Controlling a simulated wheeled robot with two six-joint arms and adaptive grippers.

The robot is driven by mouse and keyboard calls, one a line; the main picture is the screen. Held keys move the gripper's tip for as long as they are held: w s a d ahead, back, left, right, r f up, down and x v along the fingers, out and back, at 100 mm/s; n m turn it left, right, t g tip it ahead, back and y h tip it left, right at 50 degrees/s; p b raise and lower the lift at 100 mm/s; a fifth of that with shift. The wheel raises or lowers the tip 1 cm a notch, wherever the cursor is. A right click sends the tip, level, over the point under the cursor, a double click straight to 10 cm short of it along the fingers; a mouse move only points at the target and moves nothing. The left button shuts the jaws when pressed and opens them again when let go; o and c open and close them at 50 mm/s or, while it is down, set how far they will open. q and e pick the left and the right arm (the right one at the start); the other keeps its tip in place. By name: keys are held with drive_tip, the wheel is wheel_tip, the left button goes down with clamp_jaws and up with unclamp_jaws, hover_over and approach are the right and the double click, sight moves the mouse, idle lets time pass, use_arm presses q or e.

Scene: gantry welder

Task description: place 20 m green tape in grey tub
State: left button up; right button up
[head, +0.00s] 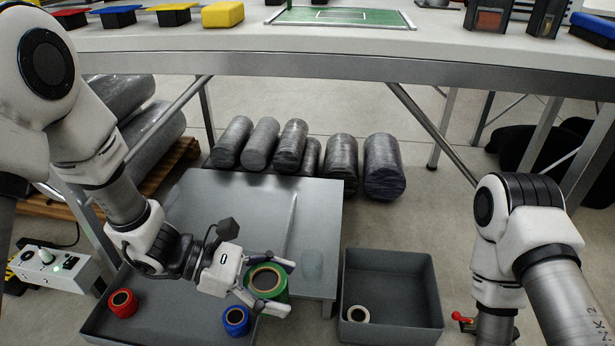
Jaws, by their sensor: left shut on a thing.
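My left gripper (286,288) is shut on a roll of green tape (281,286), one finger on each side of it. The roll's ring faces up, and it is held near the front edge of a grey metal surface. A grey tub (405,260) stands to the right of the gripper, with a pale roll of tape (357,314) lying in its front left corner. The green roll is outside this tub, to its left. My right arm shows at the right, but its gripper is out of view. Any length label on the green roll cannot be read.
A second grey tub (175,328), partly behind my left arm, holds a red roll (122,303) and a blue roll (236,320). A grey metal surface (320,215) lies behind. A workbench (330,68) spans the top.

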use_arm(q)
drive_tip(key=w+a+n+t+y, duration=0.9)
drive_tip(key=w+a+n+t, duration=0.45)
drive_tip(key=w+n, duration=0.2)
drive_tip(key=s+r+m+g+h+p, duration=0.2)
drive_tip(key=s+r+m+h+p, duration=0.1)
drive_tip(key=r+p, duration=1)
drive_tip(key=s+r+m+g+h+p, duration=0.3)
drive_tip(key=r+p, duration=1.1)
drive_tip(key=p, duration=1.1)
drive_tip(key=s+m, duration=0.2)
drive_tip(key=s, duration=0.2)
drive_tip(key=shift+s+r+h, duration=0.15)
drive_tip(key=shift+r+h, duration=0.05)
drive_tip(key=shift+h, duration=0.1)
